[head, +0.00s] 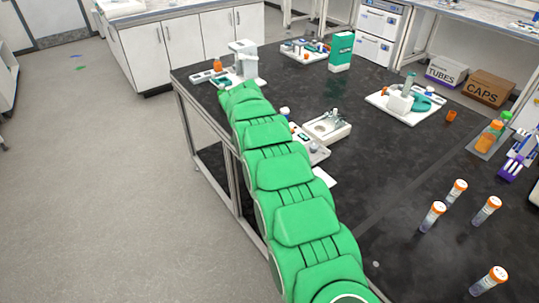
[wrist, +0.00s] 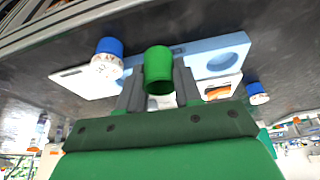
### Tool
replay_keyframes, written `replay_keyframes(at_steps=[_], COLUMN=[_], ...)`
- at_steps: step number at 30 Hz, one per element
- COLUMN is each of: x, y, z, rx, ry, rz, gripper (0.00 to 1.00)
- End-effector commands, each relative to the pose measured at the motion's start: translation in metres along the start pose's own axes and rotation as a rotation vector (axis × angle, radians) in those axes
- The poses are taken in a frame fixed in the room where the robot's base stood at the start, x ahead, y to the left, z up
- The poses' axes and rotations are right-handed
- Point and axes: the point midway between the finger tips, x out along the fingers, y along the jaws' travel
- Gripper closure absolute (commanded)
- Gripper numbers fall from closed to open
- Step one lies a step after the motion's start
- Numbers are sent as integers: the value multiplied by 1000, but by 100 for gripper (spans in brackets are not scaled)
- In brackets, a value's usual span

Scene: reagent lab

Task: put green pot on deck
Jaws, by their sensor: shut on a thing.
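In the wrist view, my gripper (wrist: 158,88) has its two grey fingers on either side of the green pot (wrist: 158,65), a small cylinder with a dark open end towards the camera. The fingers are shut on it. Behind the pot lies a pale blue slab with a round recess (wrist: 240,42), which may be the deck; I cannot tell if the pot touches it. In the head view, my green arm reaches to the table's far left corner, beside a white device on a white base (head: 262,82). The arm hides my gripper and the pot there.
Blue-capped jars stand left (wrist: 108,62) and right (wrist: 257,95) of the pot in the wrist view. On the black table are a white tray (head: 340,131), a green box (head: 341,52), a white stand (head: 400,103) and several orange-capped tubes. The table's middle is mostly clear.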

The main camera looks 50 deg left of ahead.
Motion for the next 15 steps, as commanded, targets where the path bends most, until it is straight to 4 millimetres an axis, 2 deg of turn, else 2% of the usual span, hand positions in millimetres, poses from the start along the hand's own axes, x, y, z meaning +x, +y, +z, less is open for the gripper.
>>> replay_keyframes(at_steps=[15], x=[13], y=[-9], z=[1], rx=[2], ry=[0], rz=[-1], gripper=[100])
